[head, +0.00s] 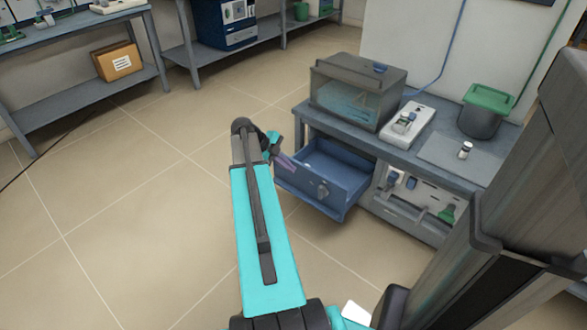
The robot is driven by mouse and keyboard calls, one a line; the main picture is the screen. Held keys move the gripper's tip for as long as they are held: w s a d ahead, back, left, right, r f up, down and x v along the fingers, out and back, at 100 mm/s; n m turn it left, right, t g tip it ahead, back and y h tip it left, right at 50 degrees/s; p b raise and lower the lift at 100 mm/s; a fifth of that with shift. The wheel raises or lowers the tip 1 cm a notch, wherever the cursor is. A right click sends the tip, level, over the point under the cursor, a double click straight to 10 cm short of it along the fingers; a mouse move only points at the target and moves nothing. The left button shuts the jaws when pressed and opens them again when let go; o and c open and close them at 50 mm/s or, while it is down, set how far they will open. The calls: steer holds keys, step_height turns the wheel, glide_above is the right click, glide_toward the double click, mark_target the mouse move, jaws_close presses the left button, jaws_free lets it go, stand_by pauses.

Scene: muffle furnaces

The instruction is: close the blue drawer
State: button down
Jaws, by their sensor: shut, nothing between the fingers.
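The blue drawer (325,176) stands pulled out from the left side of a grey workbench (455,167). Its inside looks empty, and a dark round knob sits on its front panel. My arm reaches forward from the bottom of the head view. My gripper (287,160) is at the left end of the drawer, close to its front left corner. The fingers are small and partly hidden by the wrist, and they look shut and empty. I cannot tell whether they touch the drawer.
On the bench stand a clear-sided box (357,92), a white device (407,124), a green-lidded bin (484,110) and a small vial (465,150). A shelf with several items sits below. Open tiled floor (130,220) lies left of the drawer. Other benches line the back.

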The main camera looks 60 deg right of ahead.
steer(key=b, duration=0.2)
glide_toward(316, 179)
step_height(316, 179, down, 4)
steer(key=s+a, duration=0.1)
steer(key=a, duration=0.1)
steer(key=shift+s+d+r+b, duration=0.15)
steer(key=shift+s+d+b, duration=0.2)
steer(key=shift+d, duration=0.5)
steer(key=shift+s+d+r+b, duration=0.2)
steer(key=shift+s+d, duration=0.15)
steer(key=shift+d, duration=0.55)
steer(key=shift+w, duration=0.1)
